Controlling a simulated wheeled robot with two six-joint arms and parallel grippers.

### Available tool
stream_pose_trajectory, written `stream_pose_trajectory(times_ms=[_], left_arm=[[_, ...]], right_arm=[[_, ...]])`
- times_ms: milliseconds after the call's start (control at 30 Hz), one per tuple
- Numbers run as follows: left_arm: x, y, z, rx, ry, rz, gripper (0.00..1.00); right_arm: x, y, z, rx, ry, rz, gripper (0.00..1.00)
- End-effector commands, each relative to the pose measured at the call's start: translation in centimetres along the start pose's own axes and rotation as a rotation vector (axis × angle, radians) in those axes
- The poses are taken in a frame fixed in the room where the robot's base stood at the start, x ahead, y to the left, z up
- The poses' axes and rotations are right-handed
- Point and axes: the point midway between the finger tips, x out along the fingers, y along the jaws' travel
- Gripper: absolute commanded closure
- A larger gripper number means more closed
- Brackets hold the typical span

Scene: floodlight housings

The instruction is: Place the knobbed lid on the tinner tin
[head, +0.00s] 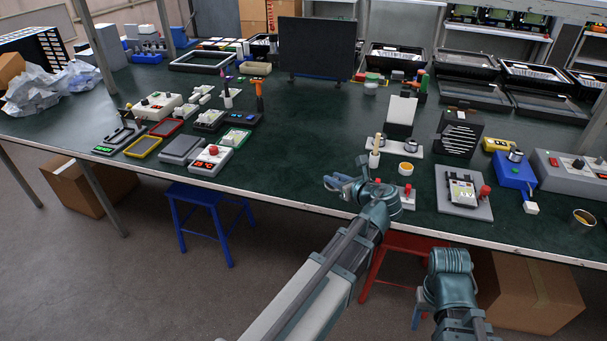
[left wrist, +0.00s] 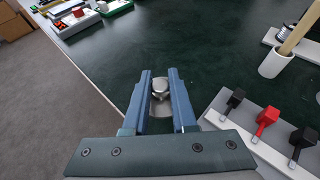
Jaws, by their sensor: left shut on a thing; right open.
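My left gripper (head: 338,184) is over the front edge of the green bench. In the left wrist view its two blue fingers (left wrist: 160,82) are shut on the silver knobbed lid (left wrist: 160,88), with the knob between the fingertips. The lid is too small to make out clearly in the head view. A small round tin with yellow-orange contents (head: 407,168), which looks like the tinner tin, stands open on the bench right of my left gripper. My right gripper (head: 415,316) is low in front of the bench, partly hidden by its wrist, away from the objects.
A switch box with black and red levers (left wrist: 265,122) is close to the right of my left gripper. A white holder with a wooden stick (head: 375,155) stands behind. The bench middle (head: 300,135) is clear.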

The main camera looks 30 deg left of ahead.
Motion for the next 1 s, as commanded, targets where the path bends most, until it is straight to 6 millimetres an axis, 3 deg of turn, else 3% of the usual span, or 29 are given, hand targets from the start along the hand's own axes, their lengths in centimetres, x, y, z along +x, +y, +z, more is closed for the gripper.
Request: stream_pose_trajectory(times_ms=[400,600,767,1000], left_arm=[[9.7,1.2,2.8,-0.002,0.001,0.005,1.0],[13.6,1.7,4.0,-0.001,0.0,0.003,1.0],[14.9,2.0,4.4,0.0,0.001,0.001,1.0],[15.1,2.0,4.3,0.001,0.0,0.0,1.0]], right_arm=[[1.0,-0.1,-0.1,0.0,0.0,0.0,0.45],[1.4,-0.1,-0.1,0.0,0.0,0.0,0.45],[1.4,-0.1,-0.1,0.0,0.0,0.0,0.45],[1.7,-0.2,-0.1,0.0,0.0,0.0,0.45]])
